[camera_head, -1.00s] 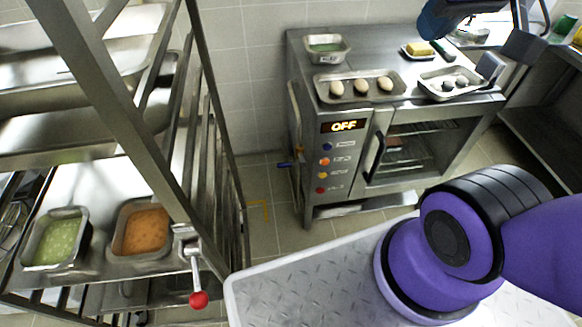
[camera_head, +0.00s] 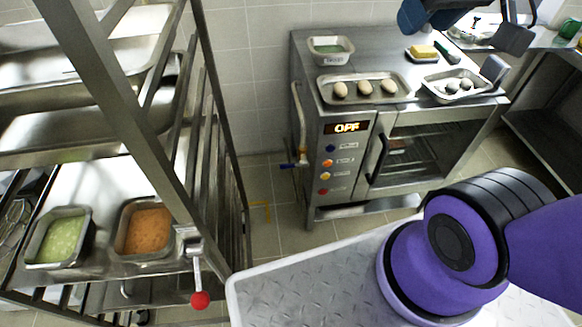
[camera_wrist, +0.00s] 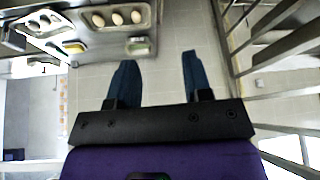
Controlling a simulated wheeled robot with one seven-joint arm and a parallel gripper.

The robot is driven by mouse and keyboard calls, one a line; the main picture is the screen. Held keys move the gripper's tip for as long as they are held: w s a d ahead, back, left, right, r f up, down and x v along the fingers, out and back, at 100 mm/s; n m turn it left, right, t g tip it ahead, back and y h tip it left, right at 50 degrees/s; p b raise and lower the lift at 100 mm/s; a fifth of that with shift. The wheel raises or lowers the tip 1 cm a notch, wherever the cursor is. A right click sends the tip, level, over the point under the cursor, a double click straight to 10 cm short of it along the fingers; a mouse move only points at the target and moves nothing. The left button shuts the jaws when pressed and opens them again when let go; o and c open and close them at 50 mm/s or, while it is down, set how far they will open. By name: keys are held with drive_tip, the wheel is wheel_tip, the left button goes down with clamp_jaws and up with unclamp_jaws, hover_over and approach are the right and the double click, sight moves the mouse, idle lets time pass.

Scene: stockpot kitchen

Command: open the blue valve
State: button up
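The blue valve handle (camera_head: 286,165) is small and sits low at the left side of the oven (camera_head: 345,150), by the lower end of a pale pipe (camera_head: 300,115). My gripper (camera_wrist: 158,60) is open and empty in the wrist view, its two dark blue fingers apart over the tiled floor. I cannot make out the valve in the wrist view.
A steel rack (camera_head: 150,180) with food pans and a red-knobbed lever (camera_head: 200,299) stands at the left. A tray of eggs (camera_head: 338,90), a green pan (camera_head: 330,49) and butter (camera_head: 423,51) are on the oven top. Open floor (camera_head: 262,215) lies between rack and oven.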

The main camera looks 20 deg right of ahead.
drive_tip(key=w+a+f+n+t+y, duration=0.15)
drive_tip(key=w+a, duration=0.35)
drive_tip(key=w, duration=0.9)
drive_tip(key=w+a+f+n+t+y, duration=0.15)
drive_tip(key=w+a, duration=0.25)
drive_tip(key=w, duration=0.9)
drive_tip(key=w+a+f+t+h, duration=0.2)
drive_tip(key=w+a+f, duration=0.2)
drive_tip(key=w+f, duration=0.55)
drive_tip(key=w+a+f+t+h, duration=0.1)
drive_tip(key=w+a+f, duration=0.3)
drive_tip(key=w+f, duration=0.55)
drive_tip(key=n+t+h, duration=0.5)
drive_tip(key=n+h, duration=0.2)
drive_tip(key=h, duration=0.4)
approach(287, 165)
drive_tip(key=x, duration=0.6)
drive_tip(key=f+x, duration=0.1)
drive_tip(key=x, duration=0.3)
drive_tip(key=shift+w, duration=0.1)
clamp_jaws()
